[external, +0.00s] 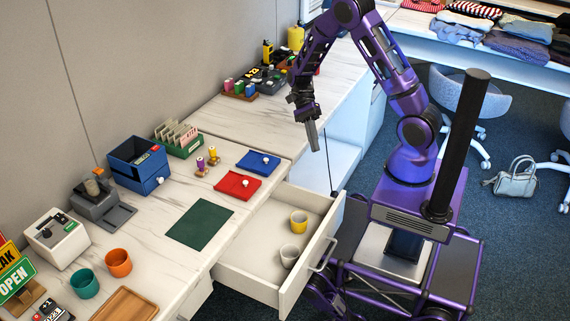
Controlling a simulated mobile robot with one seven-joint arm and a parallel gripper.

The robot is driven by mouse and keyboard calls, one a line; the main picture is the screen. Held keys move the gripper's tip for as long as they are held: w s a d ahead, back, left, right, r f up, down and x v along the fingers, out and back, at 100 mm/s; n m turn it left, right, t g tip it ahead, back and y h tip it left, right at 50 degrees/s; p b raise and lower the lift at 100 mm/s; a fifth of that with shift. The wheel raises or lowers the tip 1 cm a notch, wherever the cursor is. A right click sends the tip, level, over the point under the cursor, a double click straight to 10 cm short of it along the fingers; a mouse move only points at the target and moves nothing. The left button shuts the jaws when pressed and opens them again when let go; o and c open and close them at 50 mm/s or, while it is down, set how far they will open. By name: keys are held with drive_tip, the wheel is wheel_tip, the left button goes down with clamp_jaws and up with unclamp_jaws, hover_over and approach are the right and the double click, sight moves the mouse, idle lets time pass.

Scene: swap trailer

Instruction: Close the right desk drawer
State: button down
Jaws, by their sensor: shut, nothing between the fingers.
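The desk drawer (246,259) is pulled well out from under the marble-patterned desk top. Its white front panel (315,258) has a metal handle (324,254) on the outer face. My gripper (313,144) is shut and empty, pointing down. In the picture it appears above the far end of the open drawer, apart from it. My arm rises from the base, which stands in front of the drawer on the right.
The desk holds a green mat (199,223), a red tray (238,185), a blue tray (258,162), a blue box (138,164), an orange cup (118,262) and a teal cup (84,283). Chairs (470,108) and a handbag (515,178) are at the right.

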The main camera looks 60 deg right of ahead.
drive_tip(key=s+d+f+m+t+y+p, duration=0.1)
drive_tip(key=s+f+m+t+y, duration=0.45)
drive_tip(key=s+f+m, duration=0.45)
drive_tip(key=s+d+f+m+t+y+p, duration=0.1)
drive_tip(key=s+f+m+t+y, duration=0.4)
drive_tip(key=s+m, duration=0.5)
drive_tip(key=w+a+f+n, duration=0.1)
drive_tip(key=w+a, duration=0.4)
drive_tip(key=a, duration=0.5)
drive_tip(key=shift+w+t+h+p, duration=0.2)
drive_tip(key=shift+t+h+p, duration=0.15)
drive_tip(key=shift+t+h, duration=0.1)
